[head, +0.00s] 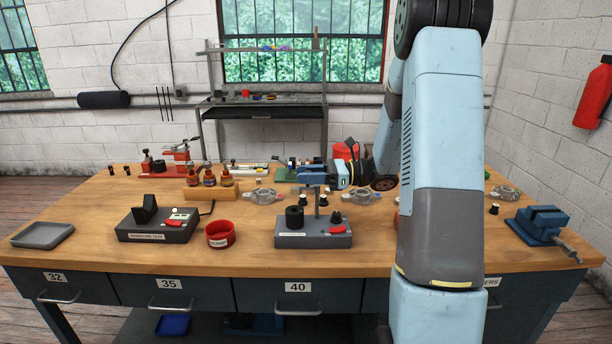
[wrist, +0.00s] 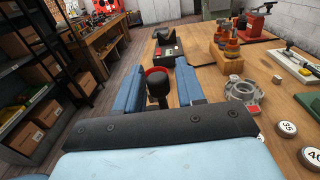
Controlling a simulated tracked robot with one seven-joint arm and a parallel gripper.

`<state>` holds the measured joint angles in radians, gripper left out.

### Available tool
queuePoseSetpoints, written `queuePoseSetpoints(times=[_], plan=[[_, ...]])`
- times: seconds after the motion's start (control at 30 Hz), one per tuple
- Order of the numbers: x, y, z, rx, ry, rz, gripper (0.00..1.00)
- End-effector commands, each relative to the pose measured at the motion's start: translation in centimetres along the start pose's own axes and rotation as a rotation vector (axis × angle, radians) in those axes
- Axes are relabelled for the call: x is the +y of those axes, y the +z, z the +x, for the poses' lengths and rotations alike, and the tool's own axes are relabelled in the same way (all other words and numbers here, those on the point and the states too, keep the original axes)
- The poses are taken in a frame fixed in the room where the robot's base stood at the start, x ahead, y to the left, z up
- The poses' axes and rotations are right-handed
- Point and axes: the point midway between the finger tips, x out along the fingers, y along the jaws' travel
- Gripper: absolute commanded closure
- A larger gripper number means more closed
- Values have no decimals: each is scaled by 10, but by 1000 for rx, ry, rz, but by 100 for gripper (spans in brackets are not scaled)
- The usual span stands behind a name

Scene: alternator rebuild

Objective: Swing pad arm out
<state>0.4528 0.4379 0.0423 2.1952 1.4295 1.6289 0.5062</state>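A grey bench unit (head: 313,240) with a label and a red part stands near the table's front edge. It carries a black cylinder (head: 294,217) and a thin upright post (head: 317,203). My gripper (head: 303,180) is above this unit, pointing left, close to the post's top. In the wrist view my gripper (wrist: 159,82) has its two blue fingers apart. A dark round-topped part (wrist: 157,88) shows between them, with no clear contact. I cannot tell whether it is held at the pad arm or merely lies beyond it. The pad arm itself is not clearly distinguishable.
A red scrap bin (head: 220,234) and a second test unit (head: 157,224) stand to the left. A blue vise (head: 541,225) is at right. The table's front left has bare wood.

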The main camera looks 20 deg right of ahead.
Motion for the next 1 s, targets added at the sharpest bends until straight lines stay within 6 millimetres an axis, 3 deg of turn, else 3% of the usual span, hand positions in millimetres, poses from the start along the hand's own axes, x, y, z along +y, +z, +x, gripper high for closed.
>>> queuePoseSetpoints(times=[0.4, 0.7, 1.0], plan=[[0, 0, 0, 0, 0, 0, 100], [1, 0, 5, 0, 2, 0, 100], [-4, 0, -10, 0, -49, -1, 100]])
